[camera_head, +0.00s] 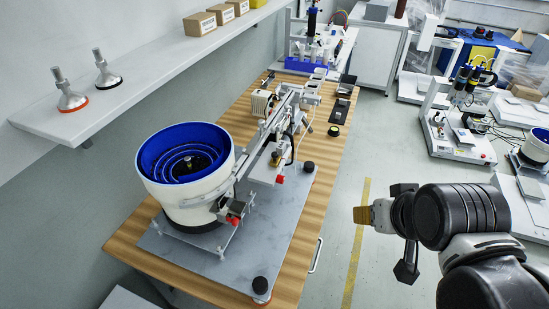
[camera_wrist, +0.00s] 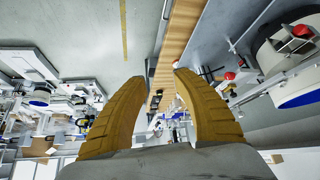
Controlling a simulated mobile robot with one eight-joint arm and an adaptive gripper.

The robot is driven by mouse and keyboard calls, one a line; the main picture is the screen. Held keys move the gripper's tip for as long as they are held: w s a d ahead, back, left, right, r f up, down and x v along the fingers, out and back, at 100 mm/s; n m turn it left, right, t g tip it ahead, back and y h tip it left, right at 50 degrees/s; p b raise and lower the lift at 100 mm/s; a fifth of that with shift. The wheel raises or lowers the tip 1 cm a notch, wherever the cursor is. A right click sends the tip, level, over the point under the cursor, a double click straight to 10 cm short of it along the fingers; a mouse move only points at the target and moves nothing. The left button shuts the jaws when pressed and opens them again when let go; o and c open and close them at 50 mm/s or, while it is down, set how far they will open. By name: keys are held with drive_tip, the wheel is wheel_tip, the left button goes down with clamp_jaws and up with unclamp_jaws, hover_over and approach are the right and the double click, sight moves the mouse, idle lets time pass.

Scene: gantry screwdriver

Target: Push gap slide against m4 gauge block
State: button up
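My gripper (camera_head: 362,215) is at the right in the head view, over the floor and well apart from the bench. In the wrist view its two tan fingers (camera_wrist: 160,77) stand apart with nothing between them. The feeder machine on the bench has a white bowl with a blue inside (camera_head: 186,165) and a grey rail (camera_head: 258,150) running away from it. Small red-knobbed parts sit on the machine, one by the bowl (camera_head: 235,220) and one by the rail (camera_head: 279,180). The gap slide and the m4 gauge block are too small to tell apart from these parts.
The wooden bench (camera_head: 327,165) carries a grey base plate (camera_head: 285,225) with black feet. A wall shelf (camera_head: 150,85) holds two levelling feet and several boxes. Open floor with a yellow line (camera_head: 356,250) lies between bench and gripper. Other machines (camera_head: 455,135) stand at the right.

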drive_tip(key=shift+o, duration=0.4)
wheel_tip(320, 180, up, 7)
drive_tip(key=n+g+y+p, duration=0.25)
drive_tip(key=n+p, duration=0.25)
drive_tip(key=p, duration=0.8)
hover_over(275, 153)
drive_tip(key=s+d, duration=0.2)
drive_tip(key=s, duration=0.2)
drive_tip(key=shift+g+h, duration=0.35)
drive_tip(key=b+x, duration=0.3)
drive_tip(key=x, duration=0.8)
drive_tip(key=shift+a+f, duration=0.15)
drive_tip(key=shift+f, duration=0.05)
